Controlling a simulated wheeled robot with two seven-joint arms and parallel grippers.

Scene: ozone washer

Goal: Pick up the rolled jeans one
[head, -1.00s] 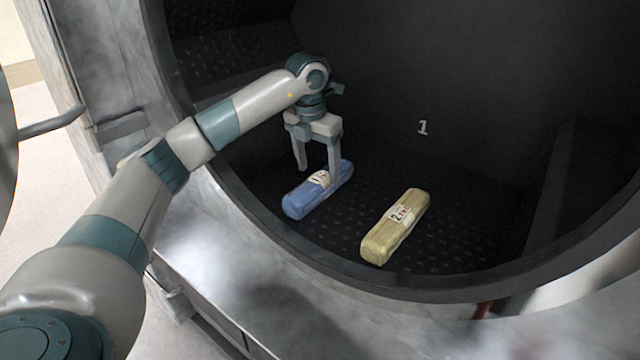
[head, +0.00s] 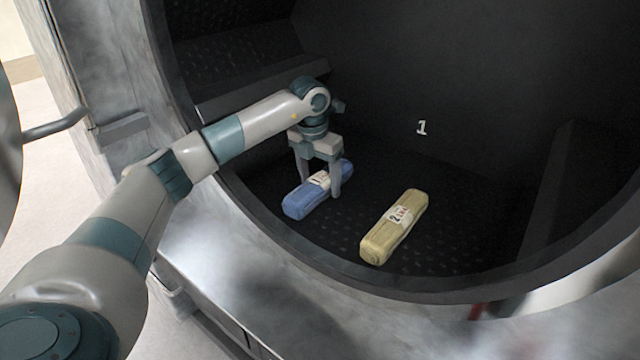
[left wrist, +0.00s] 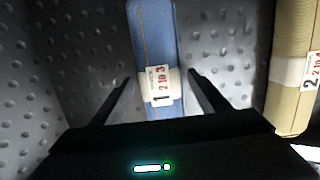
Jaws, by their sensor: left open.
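The rolled jeans (head: 303,204) are a blue roll with a white paper label, lying on the dark dimpled drum floor. They also show in the left wrist view (left wrist: 152,30), running up the picture with the label between the fingers. My left gripper (head: 318,188) is open, with one finger on each side of the blue roll near its label. In the left wrist view the open fingers of the left gripper (left wrist: 160,80) stand apart from the roll, with a gap on both sides. My right gripper is not in view.
A khaki roll (head: 394,228) with a white label marked 2 lies to the right of the jeans, with bare floor between them. The metal drum rim (head: 230,235) curves around the front and left. A number 1 marks the back wall.

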